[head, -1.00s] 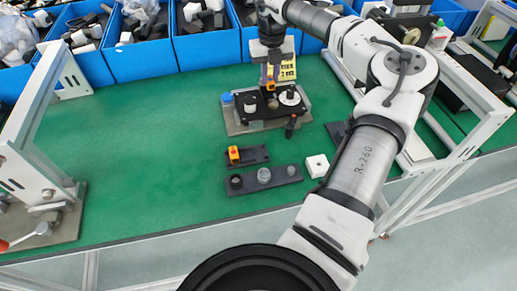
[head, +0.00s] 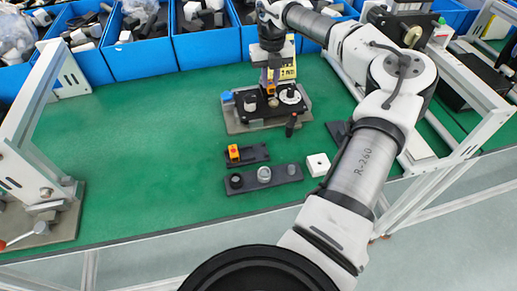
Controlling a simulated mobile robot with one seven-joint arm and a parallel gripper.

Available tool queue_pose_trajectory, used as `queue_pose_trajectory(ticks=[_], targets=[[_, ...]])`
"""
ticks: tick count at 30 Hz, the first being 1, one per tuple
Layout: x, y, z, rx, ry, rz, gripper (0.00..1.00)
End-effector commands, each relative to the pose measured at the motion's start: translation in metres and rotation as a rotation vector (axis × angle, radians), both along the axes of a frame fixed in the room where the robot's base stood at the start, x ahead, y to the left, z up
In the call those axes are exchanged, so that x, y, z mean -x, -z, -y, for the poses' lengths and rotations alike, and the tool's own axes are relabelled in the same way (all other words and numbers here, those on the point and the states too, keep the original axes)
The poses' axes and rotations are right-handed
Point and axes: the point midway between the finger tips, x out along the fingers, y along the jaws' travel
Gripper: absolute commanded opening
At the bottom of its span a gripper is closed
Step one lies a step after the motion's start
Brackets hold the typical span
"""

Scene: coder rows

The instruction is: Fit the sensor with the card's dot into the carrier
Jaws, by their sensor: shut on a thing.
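The carrier (head: 263,113) looks like a black plate on a grey base at the back middle of the green bench. My gripper (head: 271,87) is over the carrier, shut on a small sensor with orange on it. My fingers hide most of this sensor, and I cannot tell whether it touches the carrier. A yellow card (head: 289,73) with dark print stands behind my gripper, partly covered; I cannot make out its dot. Another orange-topped sensor (head: 233,152) sits in a short dark holder (head: 258,153) in front.
A longer dark holder (head: 278,177) with round parts and a white block (head: 317,164) lie in front. A dark handle (head: 291,125) stands at the carrier's front right. Blue bins (head: 136,60) line the back. The bench's left middle is clear.

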Motion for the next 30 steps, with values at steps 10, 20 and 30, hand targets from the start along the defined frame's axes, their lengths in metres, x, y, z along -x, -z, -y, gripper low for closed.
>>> queue_pose_trajectory(ticks=[10,20,30], targets=[[-0.0001,0.0005,-0.0001,0.000,0.000,0.001,0.00],[-0.0004,0.0076,-0.0001,0.000,0.000,0.001,0.00],[-0.0005,0.0075,-0.0002,0.000,0.000,0.001,0.00]])
